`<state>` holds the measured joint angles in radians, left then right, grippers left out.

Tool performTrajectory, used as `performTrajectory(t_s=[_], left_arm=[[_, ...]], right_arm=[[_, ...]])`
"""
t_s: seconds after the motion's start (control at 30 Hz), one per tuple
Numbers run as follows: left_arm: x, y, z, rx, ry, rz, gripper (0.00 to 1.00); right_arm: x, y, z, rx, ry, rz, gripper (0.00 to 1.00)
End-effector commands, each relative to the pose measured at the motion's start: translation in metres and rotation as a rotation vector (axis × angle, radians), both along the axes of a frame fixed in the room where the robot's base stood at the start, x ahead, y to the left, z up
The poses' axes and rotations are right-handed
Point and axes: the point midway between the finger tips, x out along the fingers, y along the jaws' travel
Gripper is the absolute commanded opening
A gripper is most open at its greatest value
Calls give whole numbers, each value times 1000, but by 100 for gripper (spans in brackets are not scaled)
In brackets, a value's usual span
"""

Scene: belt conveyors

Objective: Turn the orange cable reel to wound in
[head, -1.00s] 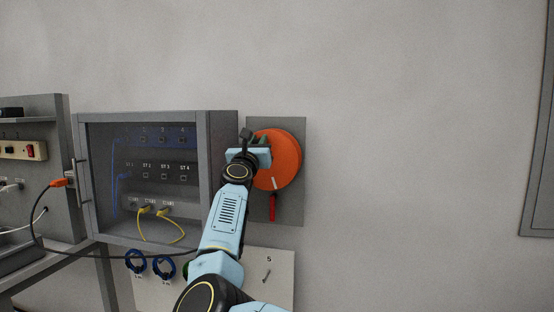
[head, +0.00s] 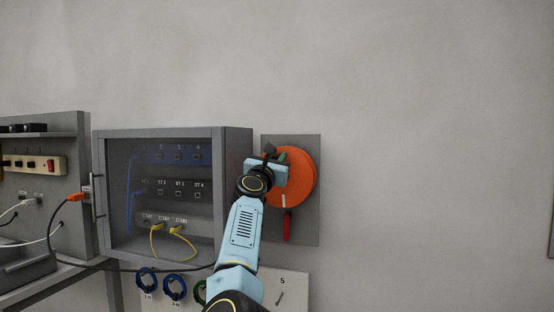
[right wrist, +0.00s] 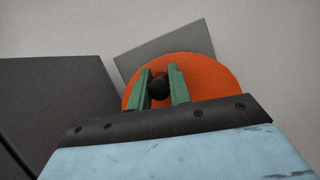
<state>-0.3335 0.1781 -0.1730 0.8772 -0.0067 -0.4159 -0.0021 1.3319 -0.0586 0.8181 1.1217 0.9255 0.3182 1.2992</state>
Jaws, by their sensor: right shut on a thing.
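The orange cable reel (head: 301,178) is a round disc on a grey plate (head: 307,228) fixed to the wall. A short white mark shows on its lower face, and a red pointer (head: 287,227) sits below it on the plate. My right gripper (head: 272,155) is at the upper left of the reel. In the right wrist view its green fingers (right wrist: 160,88) are shut on the reel's dark round knob (right wrist: 158,88), with the orange disc (right wrist: 215,85) behind. My arm hides the reel's left part in the head view. My left gripper is not in view.
A grey cabinet (head: 232,170) with ports and yellow cables stands close to the left of the reel. Blue cable coils (head: 174,287) hang on a pale board (head: 293,283) below.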

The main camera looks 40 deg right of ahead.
Motion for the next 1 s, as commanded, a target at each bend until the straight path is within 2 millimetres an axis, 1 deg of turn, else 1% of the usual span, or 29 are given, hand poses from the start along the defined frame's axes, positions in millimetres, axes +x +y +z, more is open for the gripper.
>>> performTrajectory(t_s=[0.17, 0.2, 0.33, 0.6, 0.73, 0.87, 1.0], left_arm=[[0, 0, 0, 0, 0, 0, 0], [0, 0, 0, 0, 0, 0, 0], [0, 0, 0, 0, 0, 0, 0], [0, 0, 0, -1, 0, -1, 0], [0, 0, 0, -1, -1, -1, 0], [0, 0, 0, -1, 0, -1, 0], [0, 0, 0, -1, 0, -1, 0]], right_arm=[[0, 0, 1, -1, 0, 1, 0], [0, 0, 1, -1, 0, 1, 23], [0, 0, 1, -1, 0, 1, 40], [0, 0, 0, -2, 1, 0, 41], [-1, 5, -2, -1, 1, 3, 41], [-6, 18, -8, 0, 0, 3, 41], [-16, 39, -18, 0, 1, 4, 41]])
